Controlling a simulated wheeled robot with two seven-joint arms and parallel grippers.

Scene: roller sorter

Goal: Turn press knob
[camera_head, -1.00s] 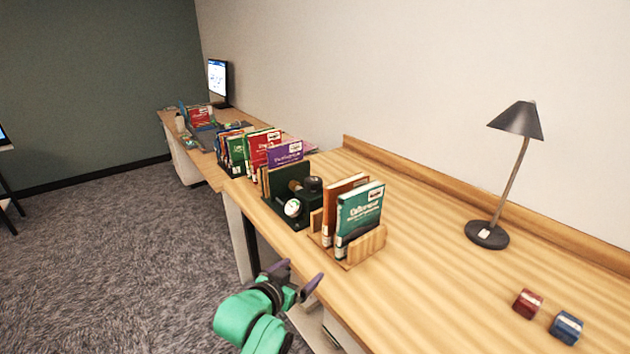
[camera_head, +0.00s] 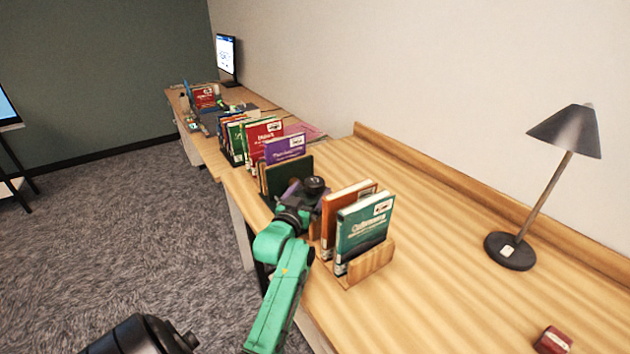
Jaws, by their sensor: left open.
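A small dark press device stands on the desk between two groups of books. Its round black top knob (camera_head: 315,185) shows just beyond my left gripper (camera_head: 304,193). My left gripper is open, with its purple fingers at the device, one on each side of the part in front of it. The device's lower body and its white-faced round part are hidden behind my gripper and wrist. I cannot tell whether the fingers touch the knob. My right gripper is not in view.
A wooden holder (camera_head: 372,262) with a green book (camera_head: 362,237) and an orange book stands close to the right of my gripper. Several books (camera_head: 283,148) stand behind it. A lamp (camera_head: 510,250) and a red block (camera_head: 553,340) are to the right.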

